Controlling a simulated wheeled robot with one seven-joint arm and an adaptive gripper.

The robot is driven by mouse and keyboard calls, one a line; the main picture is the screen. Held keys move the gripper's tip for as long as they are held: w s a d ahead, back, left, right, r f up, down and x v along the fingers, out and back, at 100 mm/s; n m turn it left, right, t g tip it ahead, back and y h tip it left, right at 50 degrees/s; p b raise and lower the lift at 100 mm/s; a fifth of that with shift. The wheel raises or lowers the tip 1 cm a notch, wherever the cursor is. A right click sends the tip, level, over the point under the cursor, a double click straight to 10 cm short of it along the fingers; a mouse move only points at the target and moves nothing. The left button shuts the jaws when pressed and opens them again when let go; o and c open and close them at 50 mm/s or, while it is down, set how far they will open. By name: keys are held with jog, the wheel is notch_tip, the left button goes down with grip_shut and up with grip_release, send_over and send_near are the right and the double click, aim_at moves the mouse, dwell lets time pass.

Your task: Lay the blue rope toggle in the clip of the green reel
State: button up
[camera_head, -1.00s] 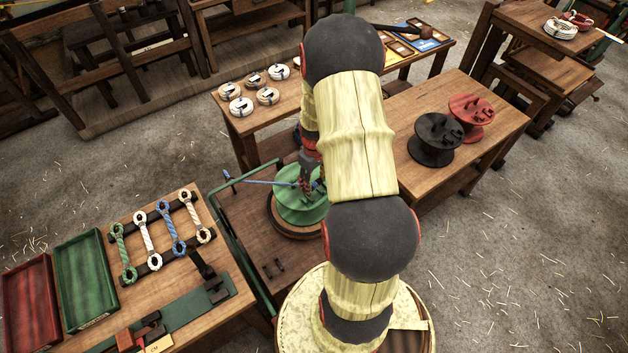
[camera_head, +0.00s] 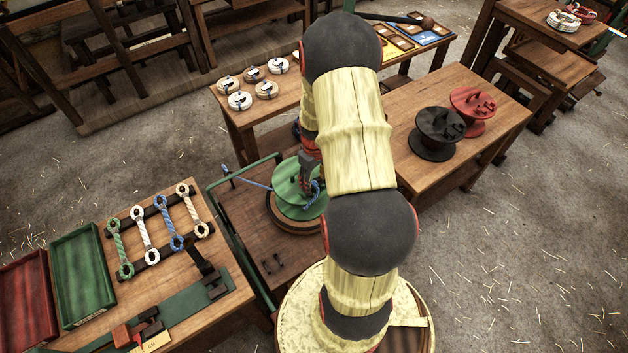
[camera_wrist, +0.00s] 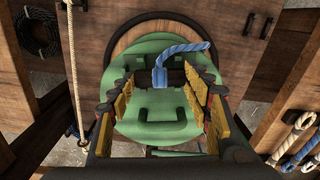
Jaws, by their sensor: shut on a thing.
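The green reel (camera_head: 290,205) lies on a round wooden base on a low bench, left of my arm; it fills the middle of the wrist view (camera_wrist: 150,132). My gripper (camera_head: 306,186) is low over it. In the wrist view my gripper (camera_wrist: 158,78) has its yellow-padded fingers either side of the blue rope toggle (camera_wrist: 159,76) and is shut on it. The blue rope (camera_wrist: 182,48) curves from the toggle to the upper right. The clip is hard to make out beneath the fingers; I cannot tell whether the toggle touches it.
A black reel (camera_head: 437,122) and a red reel (camera_head: 473,98) stand on the table to the right. Coiled ropes (camera_head: 240,101) lie on the table behind. A rack of rope samples (camera_head: 143,228) and a green tray (camera_head: 84,275) are on the left bench.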

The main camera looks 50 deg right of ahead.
jog(key=shift+f, duration=0.4)
jog(key=o, duration=0.9)
jog(key=shift+o, duration=0.5)
jog(key=shift+r+p, duration=2.05)
jog(key=shift+r, duration=1.5)
notch_tip(320, 180, up, 12)
